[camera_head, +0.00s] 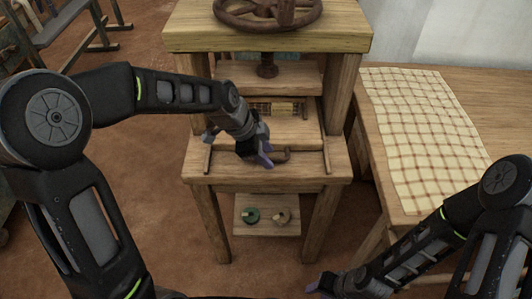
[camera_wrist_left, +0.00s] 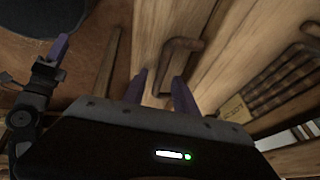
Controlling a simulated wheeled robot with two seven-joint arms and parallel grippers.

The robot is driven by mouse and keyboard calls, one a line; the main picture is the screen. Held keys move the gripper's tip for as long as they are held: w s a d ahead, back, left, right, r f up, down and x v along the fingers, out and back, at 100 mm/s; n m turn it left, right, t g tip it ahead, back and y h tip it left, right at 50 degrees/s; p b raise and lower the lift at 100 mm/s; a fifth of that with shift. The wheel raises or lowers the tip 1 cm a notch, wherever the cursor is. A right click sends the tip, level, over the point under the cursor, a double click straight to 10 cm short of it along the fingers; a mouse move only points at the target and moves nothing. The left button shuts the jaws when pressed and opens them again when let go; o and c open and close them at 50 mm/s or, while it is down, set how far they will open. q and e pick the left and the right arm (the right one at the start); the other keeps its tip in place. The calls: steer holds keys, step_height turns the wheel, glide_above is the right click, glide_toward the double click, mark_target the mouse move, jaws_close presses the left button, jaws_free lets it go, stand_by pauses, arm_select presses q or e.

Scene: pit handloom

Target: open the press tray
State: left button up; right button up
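The wooden press tray (camera_head: 300,133) lies between two thin side rails in the lower part of the wooden press. Its dark bent handle (camera_head: 284,155) is at the front, and it also shows in the left wrist view (camera_wrist_left: 178,52). My left gripper (camera_head: 262,157) is above the tray's front, just left of the handle.
A handwheel (camera_head: 268,12) tops the press. A lower shelf (camera_head: 266,232) holds a green roll and a tan roll. A table (camera_head: 490,95) with checked cloth (camera_head: 425,135) stands on the right. Brown floor (camera_head: 150,170) is open on the left.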

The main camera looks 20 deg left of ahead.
arm_select(q)
jaws_close()
stand_by(0.3)
stand_by(1.1)
